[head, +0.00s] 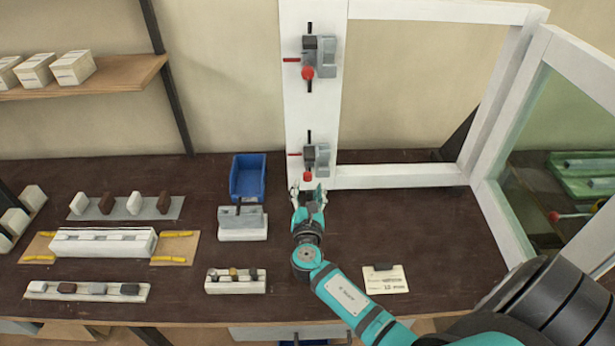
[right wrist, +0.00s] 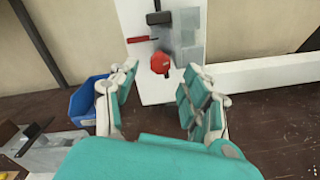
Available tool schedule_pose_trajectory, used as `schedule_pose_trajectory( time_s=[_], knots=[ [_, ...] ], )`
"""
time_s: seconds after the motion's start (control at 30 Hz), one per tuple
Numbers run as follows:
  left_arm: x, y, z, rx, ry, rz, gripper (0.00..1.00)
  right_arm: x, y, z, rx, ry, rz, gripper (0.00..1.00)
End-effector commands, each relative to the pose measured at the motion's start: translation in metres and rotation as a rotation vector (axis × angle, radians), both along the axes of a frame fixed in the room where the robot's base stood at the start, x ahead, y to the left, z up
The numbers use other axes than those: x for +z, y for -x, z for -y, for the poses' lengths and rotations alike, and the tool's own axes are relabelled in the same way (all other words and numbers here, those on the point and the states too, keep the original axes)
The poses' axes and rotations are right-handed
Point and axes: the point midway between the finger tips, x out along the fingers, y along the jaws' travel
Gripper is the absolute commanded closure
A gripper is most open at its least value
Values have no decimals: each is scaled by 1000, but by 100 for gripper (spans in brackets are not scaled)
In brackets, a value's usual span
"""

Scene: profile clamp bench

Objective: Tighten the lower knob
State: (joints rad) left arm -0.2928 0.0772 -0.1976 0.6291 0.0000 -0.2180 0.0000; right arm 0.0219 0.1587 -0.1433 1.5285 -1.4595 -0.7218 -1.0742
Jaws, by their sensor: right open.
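The lower knob (head: 307,176) is red and sits at the front of the lower grey clamp (head: 317,158) on the white upright profile (head: 312,120). In the right wrist view the red knob (right wrist: 160,63) shows straight ahead, beyond the fingertips. My right gripper (head: 307,192) is open and empty, just below and in front of the lower knob, with a finger on either side of its line. It also shows in the right wrist view (right wrist: 158,95). The upper clamp (head: 320,55) has its own red knob (head: 308,73). My left gripper is not in view.
A blue bin (head: 248,177) and a grey block on a white base (head: 242,222) stand left of my right gripper. White and brown blocks on strips lie further left. A small card (head: 386,279) lies right of my forearm. The bench right of the gripper is mostly clear.

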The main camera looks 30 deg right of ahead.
Motion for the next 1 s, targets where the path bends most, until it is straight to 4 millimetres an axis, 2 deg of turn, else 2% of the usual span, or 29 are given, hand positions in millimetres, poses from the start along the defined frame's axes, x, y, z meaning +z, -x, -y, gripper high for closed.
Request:
schedule_pose_trajectory(
  time_s=[0.1,0.23,0.43,0.63,1.0],
  knots=[
    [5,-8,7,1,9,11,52,2,-17,11,0,1,1,52],
    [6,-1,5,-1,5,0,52,1,-28,19,-1,1,0,52],
    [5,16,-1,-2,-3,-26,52,0,-33,23,0,-1,1,52],
    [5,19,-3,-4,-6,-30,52,0,-33,22,0,-1,1,53],
    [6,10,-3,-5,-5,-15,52,0,-33,22,-1,-1,0,100]
  ],
)
